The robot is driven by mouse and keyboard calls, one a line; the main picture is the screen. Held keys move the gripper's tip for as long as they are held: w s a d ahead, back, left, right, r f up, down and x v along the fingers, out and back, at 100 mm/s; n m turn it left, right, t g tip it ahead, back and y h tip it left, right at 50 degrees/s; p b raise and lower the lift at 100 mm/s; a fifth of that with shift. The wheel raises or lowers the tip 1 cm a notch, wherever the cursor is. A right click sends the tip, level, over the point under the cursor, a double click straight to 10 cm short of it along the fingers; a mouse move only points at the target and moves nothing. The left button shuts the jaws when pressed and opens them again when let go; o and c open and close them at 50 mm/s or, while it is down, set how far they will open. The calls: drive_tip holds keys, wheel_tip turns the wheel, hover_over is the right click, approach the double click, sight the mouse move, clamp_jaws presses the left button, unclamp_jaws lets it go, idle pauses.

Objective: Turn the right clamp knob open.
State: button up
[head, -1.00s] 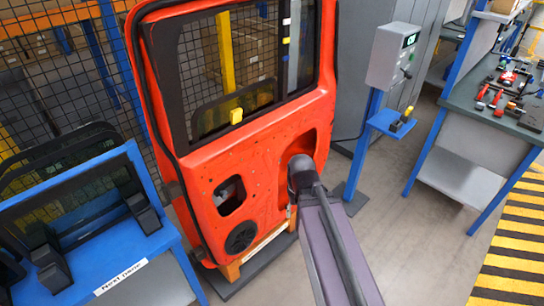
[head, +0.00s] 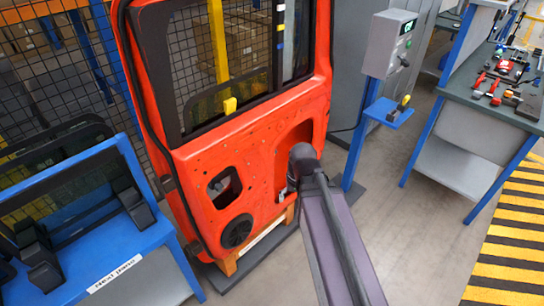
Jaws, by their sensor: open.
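An orange-red door (head: 262,135) stands upright with its window in the upper part. It has a left opening (head: 224,187) and a larger right opening (head: 295,140) in its lower panel. My arm comes up from the bottom, and its dark wrist is in front of the right opening. A small grey part of my gripper (head: 289,187) shows beside the wrist. The wrist hides most of the gripper, including the fingertips. I cannot make out the right clamp knob, nor tell whether the gripper touches anything.
A blue rack (head: 150,246) with dark glass panes stands at the left. A grey control box (head: 388,45) on a blue post, with a small shelf (head: 388,112), is right of the door. A workbench (head: 480,95) with tools stands farther right. The floor between is clear.

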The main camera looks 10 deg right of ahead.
drive_tip(key=w+a+f+m+t+y+b, duration=0.2)
drive_tip(key=w+f+m+y+b, duration=0.25)
drive_tip(key=w+f+b, duration=0.5)
drive_tip(key=m+t+y+b, duration=0.5)
drive_tip(key=m+t+b, duration=0.7)
drive_tip(key=m+b, duration=1.15)
approach(275, 153)
drive_tip(key=s+d+n+b, duration=0.2)
drive_tip(key=s+n+b, duration=0.1)
drive_tip(key=shift+w+a+f, duration=0.1)
drive_tip(key=shift+w+a, duration=0.05)
drive_tip(key=shift+w, duration=0.05)
drive_tip(key=shift+a, duration=0.1)
drive_tip(key=x, duration=1.3)
drive_tip(key=shift+w+a, duration=0.15)
drive_tip(key=shift+w, duration=0.2)
drive_tip(key=shift+a, duration=0.1)
drive_tip(key=c, duration=1.1)
